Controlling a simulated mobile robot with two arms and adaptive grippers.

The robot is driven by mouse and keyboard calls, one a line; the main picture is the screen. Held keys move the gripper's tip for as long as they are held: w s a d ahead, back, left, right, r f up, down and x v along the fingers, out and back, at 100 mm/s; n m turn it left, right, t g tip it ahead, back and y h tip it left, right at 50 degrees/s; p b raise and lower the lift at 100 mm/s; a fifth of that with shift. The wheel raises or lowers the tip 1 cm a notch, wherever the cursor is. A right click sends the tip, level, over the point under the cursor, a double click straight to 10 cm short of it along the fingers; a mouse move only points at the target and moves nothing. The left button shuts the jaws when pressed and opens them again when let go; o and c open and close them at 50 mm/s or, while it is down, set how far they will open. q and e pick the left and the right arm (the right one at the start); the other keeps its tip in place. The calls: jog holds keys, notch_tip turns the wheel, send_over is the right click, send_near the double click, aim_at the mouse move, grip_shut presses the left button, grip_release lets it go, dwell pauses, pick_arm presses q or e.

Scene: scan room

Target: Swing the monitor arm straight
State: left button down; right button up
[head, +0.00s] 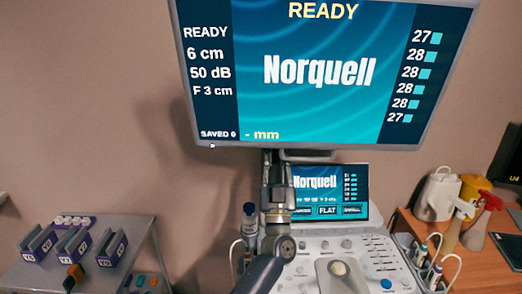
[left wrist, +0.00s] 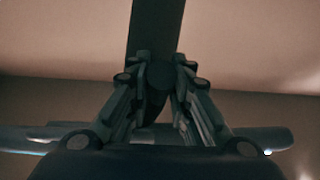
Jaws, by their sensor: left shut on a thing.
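The large monitor (head: 320,70) fills the top of the head view, tilted slightly, its screen reading READY and Norquell. A grey bar (head: 312,157) shows under its lower edge. My left gripper (head: 273,158) reaches up to the monitor's lower edge, beside that bar. In the left wrist view its two fingers (left wrist: 158,75) are shut on a dark bar (left wrist: 155,30) that runs up between them. Most of the monitor arm is hidden behind the monitor and my own arm. My right gripper is not in view.
Below stands the console (head: 345,265) with a small touch screen (head: 330,195) and a trackball. A grey cart (head: 120,260) with purple holders is at left. A wooden desk (head: 450,255) with a white jug is at right.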

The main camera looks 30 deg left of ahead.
pick_arm(q)
jog(key=shift+n+g+y, duration=0.5)
jog(key=shift+g+y, duration=0.2)
jog(key=shift+y, duration=0.2)
jog(key=w+d, duration=0.2)
jog(key=w+d+b, duration=0.1)
jog(key=d, duration=0.1)
jog(key=shift+w+d+f+b, duration=0.1)
jog(key=shift+w+d+b, duration=0.2)
jog(key=shift+w+d, duration=0.05)
jog(key=c, duration=1.4)
grip_release()
jog(key=shift+s, duration=0.15)
jog(key=shift+c, duration=0.2)
jog(key=v, duration=0.7)
